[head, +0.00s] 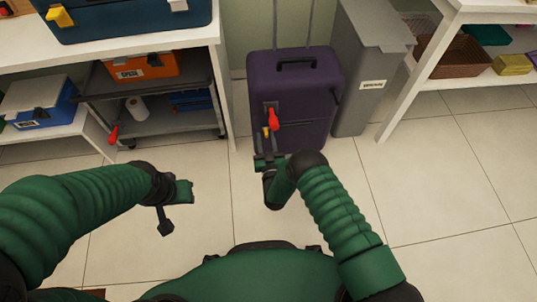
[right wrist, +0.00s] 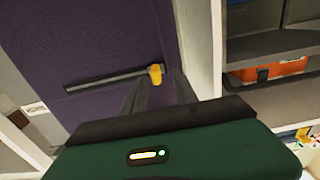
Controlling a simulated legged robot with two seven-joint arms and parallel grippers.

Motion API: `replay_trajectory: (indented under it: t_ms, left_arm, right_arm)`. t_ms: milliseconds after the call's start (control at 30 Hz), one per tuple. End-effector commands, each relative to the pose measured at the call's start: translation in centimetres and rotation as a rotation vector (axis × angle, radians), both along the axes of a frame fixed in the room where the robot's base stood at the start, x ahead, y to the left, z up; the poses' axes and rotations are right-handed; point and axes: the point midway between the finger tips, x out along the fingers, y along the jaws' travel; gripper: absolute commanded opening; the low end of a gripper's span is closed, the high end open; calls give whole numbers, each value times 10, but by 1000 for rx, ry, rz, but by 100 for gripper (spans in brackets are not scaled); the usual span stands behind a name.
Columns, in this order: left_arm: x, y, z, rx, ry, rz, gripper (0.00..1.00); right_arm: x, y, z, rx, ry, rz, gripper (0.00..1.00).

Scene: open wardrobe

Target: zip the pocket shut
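A purple suitcase (head: 312,82) stands upright on the floor and shows close up in the right wrist view (right wrist: 100,40). A dark zip strip (right wrist: 110,80) crosses its front there, with a yellow pull (right wrist: 156,74) at the right end. The yellow pull also shows low on the suitcase in the head view (head: 266,132). My right gripper (head: 269,160) is in front of the suitcase. In the wrist view its two fingers (right wrist: 158,88) are apart, with the pull just beyond and between them, not gripped. My left gripper (head: 172,208) is over the floor at left, away from the suitcase.
A red piece (head: 273,118) shows on the suitcase front near the pull. A grey bin (head: 362,70) stands close at its right. A shelf cart (head: 160,118) with an orange box (head: 142,68) is at left. White shelving (head: 470,14) is at right. The front floor is clear.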

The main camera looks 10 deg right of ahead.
Motion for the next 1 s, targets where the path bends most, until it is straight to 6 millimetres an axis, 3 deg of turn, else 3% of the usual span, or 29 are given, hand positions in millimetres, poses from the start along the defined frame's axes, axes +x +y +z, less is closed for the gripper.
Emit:
replay_trajectory:
  t_ms: [33, 100, 300, 433, 600, 1000]
  left_arm:
    - [0, 0, 15, 0, 0, 0, 36]
    - [0, 0, 25, 0, 0, 0, 36]
    - [0, 0, 48, 0, 0, 0, 36]
    - [0, 0, 56, 0, 0, 0, 36]
    - [0, 0, 59, 0, 0, 0, 36]
    - [0, 0, 58, 0, 0, 0, 36]
  right_arm:
    - [-15, 0, 5, -2, 8, 2, 35]
    - [-36, 0, 6, -2, 8, 2, 35]
    - [-95, -2, 4, -1, 7, 2, 35]
    - [-123, -3, 2, 0, 4, 2, 35]
    - [-139, -3, 0, -1, 2, 1, 35]
    - [-139, -3, 0, -1, 1, 1, 35]
